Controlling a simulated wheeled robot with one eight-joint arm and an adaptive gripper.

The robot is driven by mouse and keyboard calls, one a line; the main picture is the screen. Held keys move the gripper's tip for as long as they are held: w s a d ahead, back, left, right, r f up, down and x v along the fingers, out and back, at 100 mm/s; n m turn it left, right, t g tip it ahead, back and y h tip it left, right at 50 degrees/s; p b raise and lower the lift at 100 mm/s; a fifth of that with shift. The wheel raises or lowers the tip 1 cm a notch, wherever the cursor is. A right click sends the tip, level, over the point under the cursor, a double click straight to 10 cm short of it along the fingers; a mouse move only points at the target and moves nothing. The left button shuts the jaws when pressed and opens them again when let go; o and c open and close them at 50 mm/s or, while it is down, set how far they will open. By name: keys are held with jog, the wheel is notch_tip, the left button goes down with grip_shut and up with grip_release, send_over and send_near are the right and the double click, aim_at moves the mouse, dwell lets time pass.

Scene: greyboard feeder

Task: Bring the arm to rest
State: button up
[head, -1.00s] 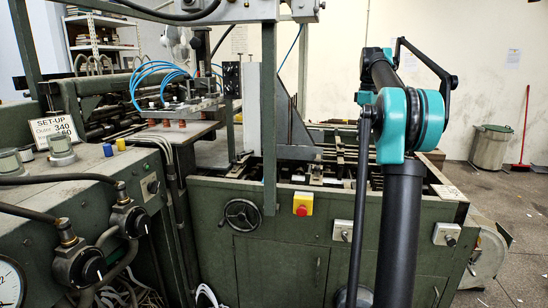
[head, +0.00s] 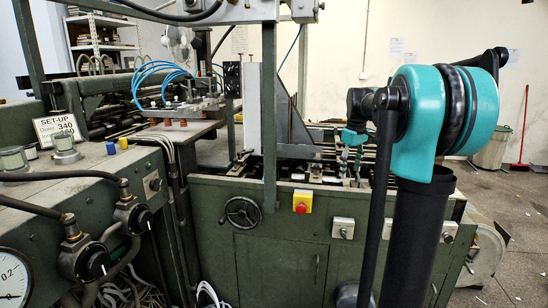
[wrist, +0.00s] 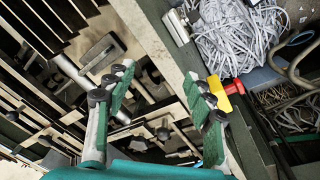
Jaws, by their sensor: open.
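My gripper (head: 350,170) hangs with its fingers down over the near bed of the green machine (head: 275,235), behind my elbow in the head view. In the wrist view, the two green-padded fingers of my gripper (wrist: 168,85) are spread apart with nothing between them. Beneath them are dark rails, rods and metal blocks of the machine bed. I cannot tell the exact height of the fingertips above these parts.
A red button on a yellow box (head: 302,201) and a handwheel (head: 241,212) are on the machine's front. An upright green post (head: 269,110) stands left of my arm. A bin (head: 493,148) and red broom (head: 521,135) stand at the right wall. Open floor lies at right.

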jog(key=s+a+f+m+t, duration=0.1)
jog(key=s+a+f+m, duration=0.2)
jog(key=s+f, duration=0.9)
jog(key=s+a+f+m+t, duration=0.1)
jog(key=s+a+f+m, duration=0.2)
jog(key=s+f, duration=1)
jog(key=s+a, duration=0.2)
jog(key=s, duration=0.3)
jog(key=shift+f+m+t, duration=0.25)
jog(key=shift+m+t, duration=0.05)
